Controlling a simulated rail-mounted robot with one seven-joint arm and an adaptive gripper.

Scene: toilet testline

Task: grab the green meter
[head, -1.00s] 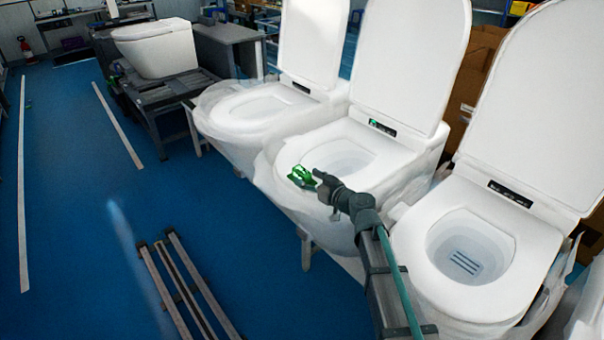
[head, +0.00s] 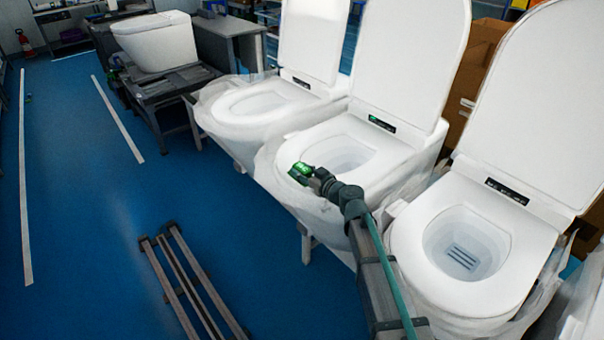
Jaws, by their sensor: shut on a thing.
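Gripper and meter are over the front left part of the middle toilet's white seat (head: 352,135). The fingers are small and partly hidden by the meter, and I cannot tell how far above the seat they are.
Open toilets stand to the left (head: 262,110) and right (head: 465,255), lids raised, with clear plastic wrapping around them. Another toilet (head: 155,42) rests on a dark bench at the back left.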

